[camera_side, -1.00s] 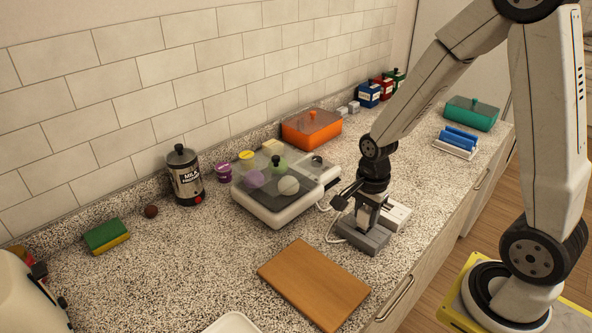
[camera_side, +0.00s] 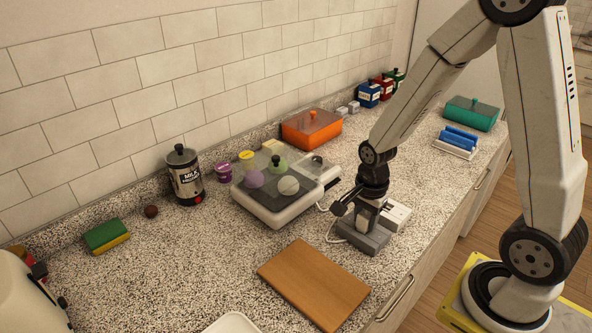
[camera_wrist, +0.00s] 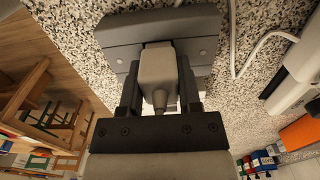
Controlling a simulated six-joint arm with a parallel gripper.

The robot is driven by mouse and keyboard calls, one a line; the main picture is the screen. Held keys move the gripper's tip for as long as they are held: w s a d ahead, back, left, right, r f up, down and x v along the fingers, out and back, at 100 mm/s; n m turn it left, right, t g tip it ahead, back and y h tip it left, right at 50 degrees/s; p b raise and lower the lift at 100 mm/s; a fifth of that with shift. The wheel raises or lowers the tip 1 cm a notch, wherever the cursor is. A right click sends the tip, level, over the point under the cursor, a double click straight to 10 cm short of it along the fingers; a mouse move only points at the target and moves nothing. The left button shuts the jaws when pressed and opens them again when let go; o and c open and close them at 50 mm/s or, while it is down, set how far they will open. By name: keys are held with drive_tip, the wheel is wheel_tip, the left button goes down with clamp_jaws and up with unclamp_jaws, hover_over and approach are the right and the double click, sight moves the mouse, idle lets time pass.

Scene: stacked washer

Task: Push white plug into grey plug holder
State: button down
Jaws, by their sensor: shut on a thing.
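My gripper (camera_wrist: 158,98) is shut on the white plug (camera_wrist: 157,68), with one dark finger on each side of it. In the wrist view the plug's far end meets the grey plug holder (camera_wrist: 122,37); how deep it sits there cannot be told. In the side view the grey plug holder (camera_side: 362,238) lies on the counter right under my gripper (camera_side: 366,216), and the fingers mostly hide the plug.
A white socket block (camera_side: 398,214) stands directly right of the holder. A white appliance with a dark lid (camera_side: 287,219) is to the left. A wooden board (camera_side: 314,285) lies in front. A white cable (camera_wrist: 262,43) runs beside the holder.

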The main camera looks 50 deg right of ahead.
drive_tip(key=shift+f, duration=0.3)
idle(0.5)
drive_tip(key=shift+c, duration=1)
unclamp_jaws()
drive_tip(key=shift+r, duration=0.1)
drive_tip(key=shift+r, duration=3.8)
